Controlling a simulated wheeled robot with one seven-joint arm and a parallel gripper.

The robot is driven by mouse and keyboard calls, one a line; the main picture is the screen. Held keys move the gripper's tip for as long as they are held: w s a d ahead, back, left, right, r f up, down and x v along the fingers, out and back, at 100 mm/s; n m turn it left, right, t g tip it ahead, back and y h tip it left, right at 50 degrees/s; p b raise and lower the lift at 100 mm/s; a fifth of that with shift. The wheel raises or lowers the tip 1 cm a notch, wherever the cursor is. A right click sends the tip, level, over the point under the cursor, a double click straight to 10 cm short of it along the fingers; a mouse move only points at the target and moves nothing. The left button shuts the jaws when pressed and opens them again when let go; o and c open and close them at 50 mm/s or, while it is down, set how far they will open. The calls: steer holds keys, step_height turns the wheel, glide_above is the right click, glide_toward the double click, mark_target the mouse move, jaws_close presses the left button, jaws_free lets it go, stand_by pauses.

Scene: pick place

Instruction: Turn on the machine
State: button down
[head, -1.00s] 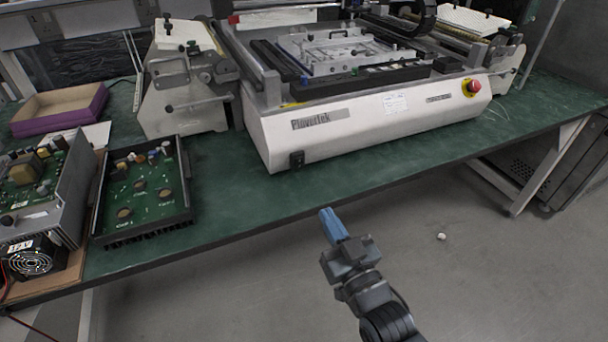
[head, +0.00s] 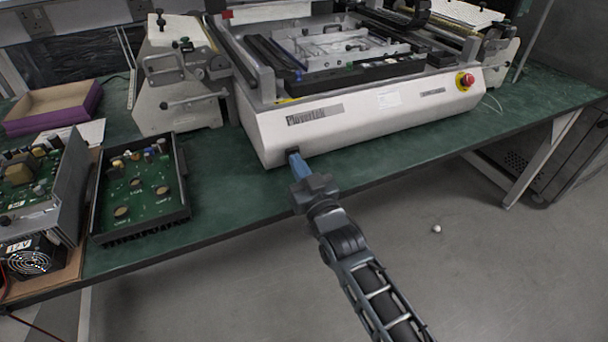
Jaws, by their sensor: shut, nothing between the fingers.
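The machine (head: 360,122) is a long white unit with a name label on its front, standing on the green table. A red round button on a yellow base (head: 465,81) sits at the right end of its front. A small black switch (head: 292,151) is at the lower left of the front, largely hidden behind my gripper. My gripper (head: 294,156) has blue fingers, shut and empty. Its tips are at the switch in the picture; I cannot tell whether they touch it.
A black tray with a green circuit board (head: 185,208) lies left of the machine. Another board in a metal housing (head: 60,200) and a fan (head: 32,262) are further left. A purple box (head: 90,108) sits behind them. The green table (head: 232,190) is bare between tray and machine.

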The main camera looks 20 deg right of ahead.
steer(key=shift+w, duration=0.1)
stand_by(0.3)
steer(key=p, duration=0.1)
steer(key=r+g+p, duration=0.1)
steer(key=p, duration=0.1)
steer(key=shift+w+r, duration=0.25)
steer(key=shift+w, duration=0.1)
steer(key=shift+f+b, duration=0.35)
steer(key=shift+f, duration=0.1)
steer(key=shift+r, duration=0.1)
steer(key=shift+s, duration=0.1)
